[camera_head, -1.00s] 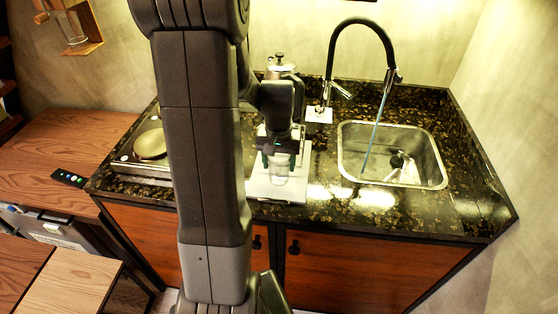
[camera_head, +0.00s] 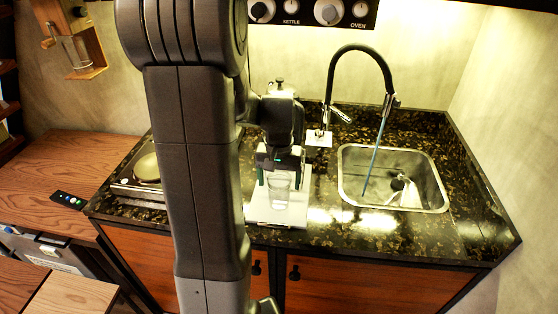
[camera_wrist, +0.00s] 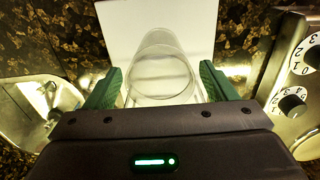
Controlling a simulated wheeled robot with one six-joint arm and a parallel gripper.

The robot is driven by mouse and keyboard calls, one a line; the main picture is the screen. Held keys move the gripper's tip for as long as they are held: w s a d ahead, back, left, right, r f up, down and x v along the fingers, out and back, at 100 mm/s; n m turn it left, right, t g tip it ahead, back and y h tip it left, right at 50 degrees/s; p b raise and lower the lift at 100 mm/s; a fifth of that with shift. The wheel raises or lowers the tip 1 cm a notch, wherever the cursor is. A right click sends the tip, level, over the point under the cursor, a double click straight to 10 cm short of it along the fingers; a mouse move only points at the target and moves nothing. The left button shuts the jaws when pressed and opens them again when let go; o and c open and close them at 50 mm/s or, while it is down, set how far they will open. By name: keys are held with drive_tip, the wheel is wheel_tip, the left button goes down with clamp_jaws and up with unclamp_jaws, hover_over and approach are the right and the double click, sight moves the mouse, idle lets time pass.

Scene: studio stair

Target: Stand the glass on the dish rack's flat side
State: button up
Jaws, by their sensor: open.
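The clear glass (camera_head: 279,190) stands upright on a flat white surface (camera_head: 262,214), which looks like the dish rack's flat side, on the dark counter. In the wrist view the glass (camera_wrist: 160,75) shows between my fingers, with the white surface (camera_wrist: 120,22) beneath and behind it. My gripper (camera_head: 279,176) is above the glass, around its upper part. In the wrist view my gripper (camera_wrist: 160,88) is open, with one green finger on each side of the glass and apparent gaps to it. The rest of the rack is not clearly visible.
The sink (camera_head: 393,180) lies to the right, with a black tap (camera_head: 332,85) behind it. A metal pot (camera_head: 281,92) stands behind my gripper. A hob or scale with a round pan (camera_head: 147,167) is at left, partly hidden by my arm. Bare counter lies in front of the sink.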

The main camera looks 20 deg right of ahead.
wheel_tip(320, 180, up, 9)
drive_tip(key=shift+r, duration=0.2)
idle(1.2)
